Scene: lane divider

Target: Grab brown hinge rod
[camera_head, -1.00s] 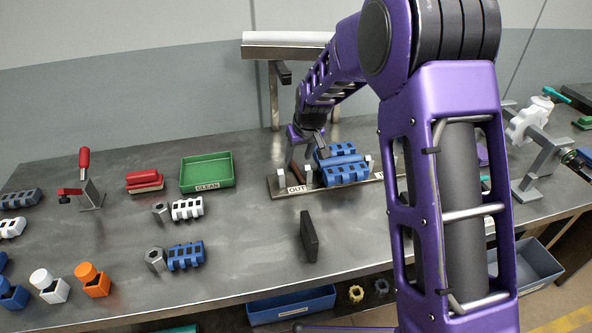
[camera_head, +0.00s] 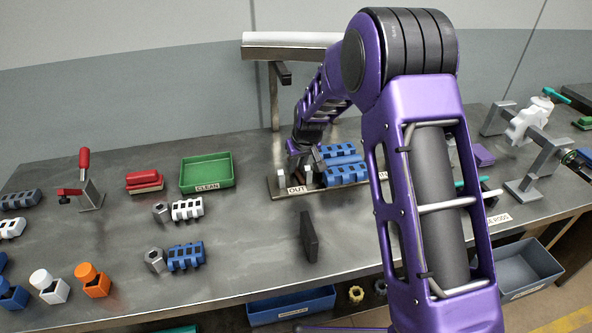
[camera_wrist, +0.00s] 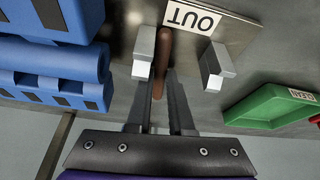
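The brown hinge rod (camera_wrist: 163,62) shows in the wrist view, beside the OUT label. Its near end lies between the two fingers of my gripper (camera_wrist: 160,76). The fingers stand close along both sides of the rod. I cannot tell whether they press on it or leave a small gap. In the head view my gripper (camera_head: 300,163) is low over the left end of the metal fixture plate (camera_head: 283,194), near the OUT label. The rod is hidden there behind my gripper and wrist.
Blue hinge parts (camera_head: 343,165) lie on the plate just right of my gripper. Small metal posts (camera_wrist: 216,66) stand near the rod. A green CLEAN tray (camera_head: 207,187) is to the left. A dark upright block (camera_head: 309,236) stands in front. The table between is clear.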

